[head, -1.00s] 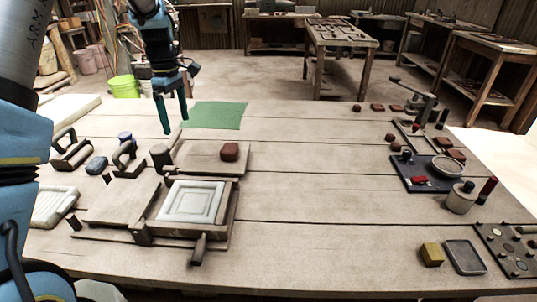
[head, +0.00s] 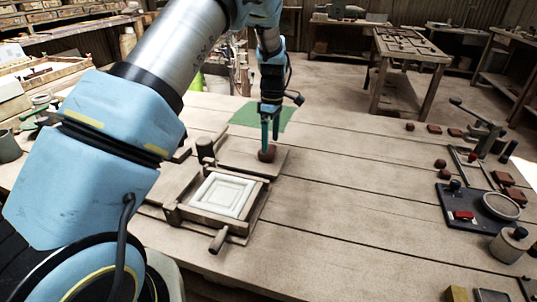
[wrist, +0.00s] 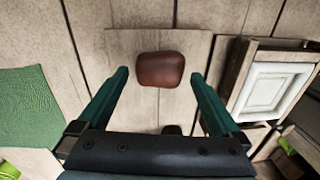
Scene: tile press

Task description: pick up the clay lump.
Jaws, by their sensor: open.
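The clay lump (head: 267,153) is a reddish-brown rounded block. It lies on a thin wooden board (head: 237,151) behind the tile press. In the wrist view the lump (wrist: 160,69) sits ahead of and between the two green fingers, with a gap on each side. My gripper (head: 270,140) is open, points down and is right at the lump in the head view; its fingers cover part of it. Whether the fingers touch the lump cannot be told. The gripper also shows in the wrist view (wrist: 158,88).
The tile press frame with a white mould plate (head: 222,195) stands just in front of the board, its handle toward the front. A green mat (head: 246,113) lies behind. A dark tray (head: 468,219) and several small red pieces are at the right. The middle right of the table is clear.

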